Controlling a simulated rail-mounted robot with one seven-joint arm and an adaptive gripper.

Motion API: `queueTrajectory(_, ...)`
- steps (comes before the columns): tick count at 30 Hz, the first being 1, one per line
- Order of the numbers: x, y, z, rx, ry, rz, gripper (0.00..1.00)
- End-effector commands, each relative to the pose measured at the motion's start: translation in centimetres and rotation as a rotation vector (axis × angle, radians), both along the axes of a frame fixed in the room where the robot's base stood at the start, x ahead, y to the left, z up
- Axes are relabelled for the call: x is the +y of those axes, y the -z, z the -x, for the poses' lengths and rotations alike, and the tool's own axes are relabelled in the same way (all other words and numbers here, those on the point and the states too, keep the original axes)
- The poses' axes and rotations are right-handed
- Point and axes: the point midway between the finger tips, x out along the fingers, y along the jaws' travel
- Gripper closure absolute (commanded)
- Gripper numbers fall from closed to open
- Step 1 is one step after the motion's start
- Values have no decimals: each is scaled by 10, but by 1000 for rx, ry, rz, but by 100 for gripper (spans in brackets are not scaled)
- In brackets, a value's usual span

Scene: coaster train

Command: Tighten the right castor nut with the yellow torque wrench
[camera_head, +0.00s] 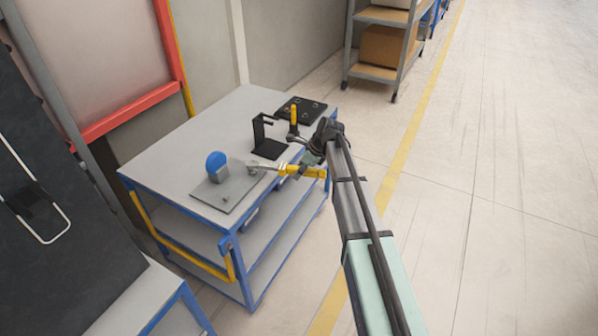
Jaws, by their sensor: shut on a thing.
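My gripper (307,163) is shut on the yellow torque wrench (288,170), beyond the right edge of the workbench's plate. The wrench lies roughly level, its grey head pointing left over the plate's far right corner. The castor plate (240,190) is a grey sheet on the bench with a blue-wheeled castor (216,163) on it. One small nut (225,200) shows near the plate's front edge. The right castor nut (252,164) is at the wrench head and partly hidden; I cannot tell whether the head is seated on it.
The blue-framed workbench (175,155) carries a black stand (268,148), a yellow-handled tool (293,116) and a black tray (305,108) towards the back. A dark panel (60,180) stands at left. Shelving (385,45) is behind. Open floor lies to the right.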

Motion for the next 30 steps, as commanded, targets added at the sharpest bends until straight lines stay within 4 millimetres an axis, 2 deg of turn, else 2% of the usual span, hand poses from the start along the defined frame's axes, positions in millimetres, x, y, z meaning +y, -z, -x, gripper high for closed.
queueTrajectory(30,4,0,12,0,71,0,100)
